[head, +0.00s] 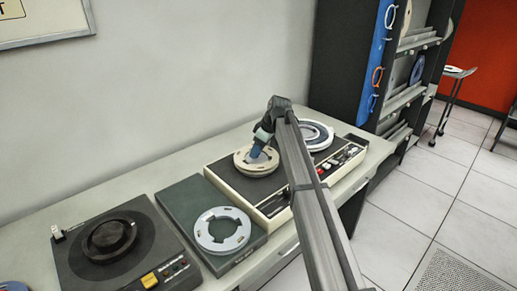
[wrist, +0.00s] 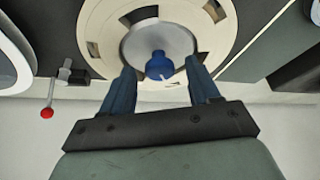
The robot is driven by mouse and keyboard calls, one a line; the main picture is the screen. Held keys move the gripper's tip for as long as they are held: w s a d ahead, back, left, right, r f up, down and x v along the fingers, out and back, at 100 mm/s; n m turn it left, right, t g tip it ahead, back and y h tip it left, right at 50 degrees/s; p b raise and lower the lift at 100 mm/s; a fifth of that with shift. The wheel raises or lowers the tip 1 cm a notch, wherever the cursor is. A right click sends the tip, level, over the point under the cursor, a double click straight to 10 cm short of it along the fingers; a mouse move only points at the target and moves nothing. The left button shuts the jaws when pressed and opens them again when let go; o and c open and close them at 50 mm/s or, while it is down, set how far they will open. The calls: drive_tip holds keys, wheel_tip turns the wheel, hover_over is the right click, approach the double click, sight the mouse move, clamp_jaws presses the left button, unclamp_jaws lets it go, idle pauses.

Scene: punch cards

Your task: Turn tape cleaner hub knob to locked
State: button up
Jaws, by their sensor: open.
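The tape cleaner (head: 335,170) is a cream-sided machine with a dark top on the bench. A cream reel (head: 242,167) sits around its left hub; the reel also shows in the wrist view (wrist: 97,22). In the wrist view, a blue hub knob (wrist: 158,66) stands on a grey round hub (wrist: 140,44) inside the reel. My gripper (head: 259,151) is over this hub, with the fingers apart on either side of the knob. The wrist view shows the gripper (wrist: 159,75) empty. I cannot tell whether either finger touches the knob. The head view hides the knob.
A white and dark reel (head: 316,134) sits on the machine's right side. A red-tipped lever (wrist: 47,112) is beside the cream reel. A grey ring (head: 222,231) lies on a green case, with a black turntable unit (head: 110,250) farther left. A dark shelf rack (head: 340,60) stands behind.

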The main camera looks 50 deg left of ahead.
drive_tip(key=c, duration=1)
drive_tip(key=shift+c, duration=0.2)
drive_tip(key=shift+m, duration=0.3)
drive_tip(key=m, duration=0.1)
drive_tip(key=m+t, duration=0.1)
drive_tip(key=shift+s+d+m+y, duration=0.1)
drive_tip(key=shift+s+m+y, duration=0.1)
drive_tip(key=shift+m+y, duration=0.15)
drive_tip(key=m+t, duration=0.1)
drive_tip(key=m, duration=0.2)
drive_tip(key=shift+s+m+t, duration=0.1)
drive_tip(key=shift+m+t, duration=0.2)
drive_tip(key=shift+m, duration=0.05)
drive_tip(key=m, duration=0.2)
drive_tip(key=m+t+h, duration=0.1)
drive_tip(key=m, duration=0.1)
drive_tip(key=shift+s+a+t, duration=0.1)
drive_tip(key=shift+a+t, duration=0.1)
drive_tip(key=shift+t, duration=0.1)
drive_tip(key=shift+m+t+h, duration=0.3)
drive_tip(key=shift+m+h, duration=0.05)
drive_tip(key=shift+m, duration=1.25)
